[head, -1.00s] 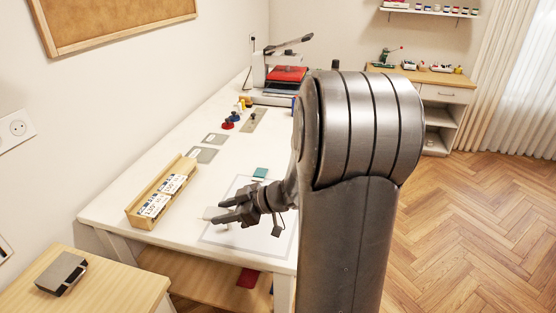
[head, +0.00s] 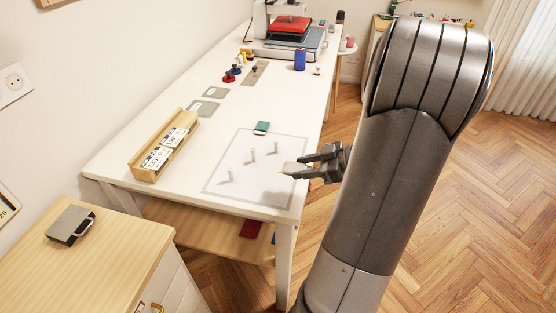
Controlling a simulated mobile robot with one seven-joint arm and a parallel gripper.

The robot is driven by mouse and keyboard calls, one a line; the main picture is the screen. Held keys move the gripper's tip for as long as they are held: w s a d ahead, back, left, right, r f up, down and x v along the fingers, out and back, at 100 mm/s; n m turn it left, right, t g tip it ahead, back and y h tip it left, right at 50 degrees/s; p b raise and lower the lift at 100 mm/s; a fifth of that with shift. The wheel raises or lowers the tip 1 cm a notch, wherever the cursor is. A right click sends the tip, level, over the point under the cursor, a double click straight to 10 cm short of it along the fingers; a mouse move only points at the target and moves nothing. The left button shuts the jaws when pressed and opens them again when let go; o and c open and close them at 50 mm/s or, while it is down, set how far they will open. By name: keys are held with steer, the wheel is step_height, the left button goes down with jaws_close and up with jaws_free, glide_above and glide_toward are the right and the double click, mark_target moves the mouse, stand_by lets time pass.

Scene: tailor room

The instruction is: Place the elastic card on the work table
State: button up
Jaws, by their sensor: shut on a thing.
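The work table (head: 225,128) is the long white table running along the wall. My gripper (head: 291,171) is above the right front edge of its top, coming in from the right. It is shut on a small pale piece (head: 293,167), which looks like the elastic card; the fingers hide part of it. A grey-outlined mat (head: 217,187) lies on the table just left of the gripper. Several small white upright pegs (head: 252,154) stand on it.
A wooden tray (head: 140,172) with printed cards sits at the table's left. A teal block (head: 262,128) lies at the mat's far edge. Grey plates (head: 203,107), coloured spools (head: 230,75), a blue can (head: 300,60) and a press (head: 290,40) stand farther back.

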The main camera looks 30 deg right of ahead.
steer(key=x, duration=0.9)
steer(key=shift+w+d+f, duration=0.25)
steer(key=shift+d+f, duration=0.05)
steer(key=shift+f, duration=2.1)
steer(key=shift+f, duration=0.15)
steer(key=o, duration=1)
